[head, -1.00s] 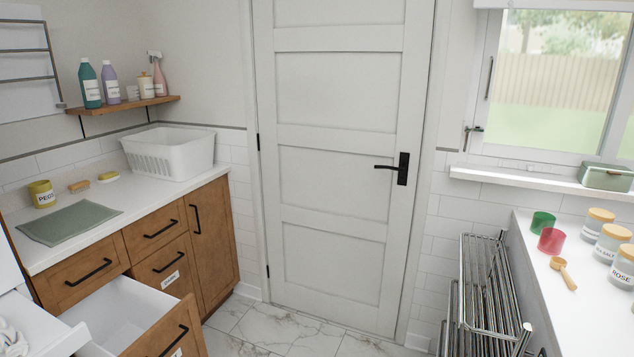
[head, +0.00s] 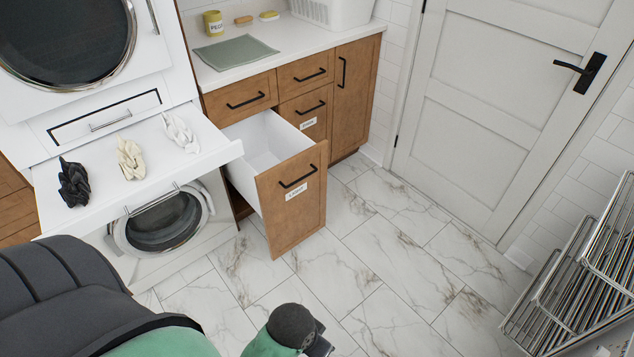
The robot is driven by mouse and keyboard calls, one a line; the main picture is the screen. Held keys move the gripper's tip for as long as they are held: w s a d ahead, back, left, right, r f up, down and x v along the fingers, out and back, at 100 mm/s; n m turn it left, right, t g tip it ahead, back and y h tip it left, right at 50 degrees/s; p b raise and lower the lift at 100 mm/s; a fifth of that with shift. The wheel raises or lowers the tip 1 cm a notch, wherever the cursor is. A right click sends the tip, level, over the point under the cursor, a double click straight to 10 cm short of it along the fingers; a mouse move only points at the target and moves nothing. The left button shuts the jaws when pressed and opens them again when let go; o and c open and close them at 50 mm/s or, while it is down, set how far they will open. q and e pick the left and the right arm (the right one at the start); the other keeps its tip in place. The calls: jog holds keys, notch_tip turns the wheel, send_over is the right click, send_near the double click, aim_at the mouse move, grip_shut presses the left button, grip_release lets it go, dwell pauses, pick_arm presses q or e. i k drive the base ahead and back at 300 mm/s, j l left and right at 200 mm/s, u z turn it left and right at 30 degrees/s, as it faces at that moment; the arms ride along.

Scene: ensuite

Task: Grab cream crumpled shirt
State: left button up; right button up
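The cream crumpled shirt (head: 130,158) lies on the white pull-out shelf (head: 105,203) between the dryer and the washing machine, at the left of the head view. It sits between a black crumpled garment (head: 73,182) on its left and a white crumpled garment (head: 180,132) on its right, apart from both. Neither of my grippers is in view.
An open drawer (head: 291,190) with a white inside juts out right of the shelf. A washing machine (head: 165,222) stands below the shelf. A chrome rack (head: 580,275) stands at the right. The marble floor (head: 380,270) between is clear.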

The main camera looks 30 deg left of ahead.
aim_at(129, 153)
jog(key=u, duration=2.05)
